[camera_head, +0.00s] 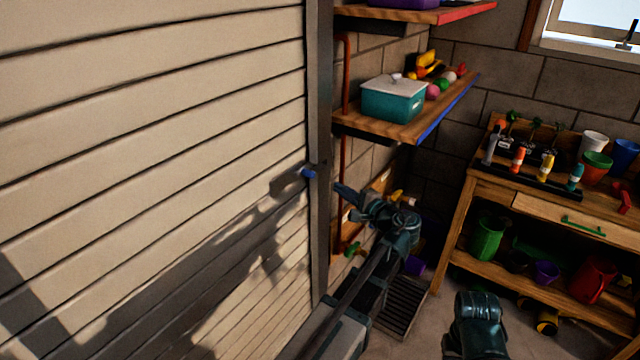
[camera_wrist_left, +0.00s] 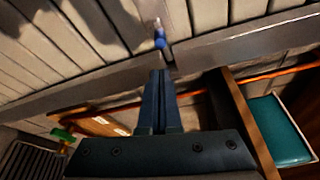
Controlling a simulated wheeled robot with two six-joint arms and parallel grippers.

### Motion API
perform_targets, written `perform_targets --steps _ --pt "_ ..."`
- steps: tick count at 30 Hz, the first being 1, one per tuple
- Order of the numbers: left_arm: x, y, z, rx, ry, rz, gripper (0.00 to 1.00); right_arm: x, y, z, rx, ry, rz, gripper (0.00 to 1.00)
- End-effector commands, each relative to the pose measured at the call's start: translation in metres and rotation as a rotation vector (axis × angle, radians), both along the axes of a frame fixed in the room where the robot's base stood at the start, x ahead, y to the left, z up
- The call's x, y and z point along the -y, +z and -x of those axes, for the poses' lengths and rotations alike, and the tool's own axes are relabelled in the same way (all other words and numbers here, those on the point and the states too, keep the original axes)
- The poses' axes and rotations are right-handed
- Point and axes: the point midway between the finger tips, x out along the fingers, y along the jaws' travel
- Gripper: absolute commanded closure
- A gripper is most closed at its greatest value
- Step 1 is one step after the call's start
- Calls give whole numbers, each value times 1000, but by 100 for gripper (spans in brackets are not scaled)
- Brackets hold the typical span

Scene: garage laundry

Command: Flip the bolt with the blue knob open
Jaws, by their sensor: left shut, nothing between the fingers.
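The bolt's blue knob (camera_head: 308,173) sits at the right edge of the pale slatted garage door (camera_head: 150,130), beside the dark upright door frame (camera_head: 319,220). My left gripper (camera_head: 340,189) is shut and empty, just right of the frame, with its tips pointing at the knob. In the left wrist view the blue knob (camera_wrist_left: 160,42) is just beyond the tips of the shut fingers (camera_wrist_left: 158,75). A small gap seems to lie between tips and knob. A grey metal piece of the bolt (camera_wrist_left: 152,12) extends past the knob.
A wooden shelf (camera_head: 425,125) with a teal box (camera_head: 393,104) is on the wall above my left arm. A workbench (camera_head: 530,200) with pots and tools stands at the right. A red pipe (camera_head: 344,150) runs up the wall beside the frame.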

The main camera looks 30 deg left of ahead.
Motion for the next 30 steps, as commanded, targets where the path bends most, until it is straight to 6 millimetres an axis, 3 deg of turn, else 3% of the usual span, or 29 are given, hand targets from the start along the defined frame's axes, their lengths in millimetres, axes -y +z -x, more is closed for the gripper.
perform_targets --steps 13,24,30 --pt "-8 0 -4 -1 1 -4 100 0 -1 0 0 0 0 100" --pt "-64 -6 -28 -1 1 -3 100 0 -6 0 0 0 0 100" --pt "-84 -7 -37 0 0 -3 100 0 -8 0 0 0 0 100"
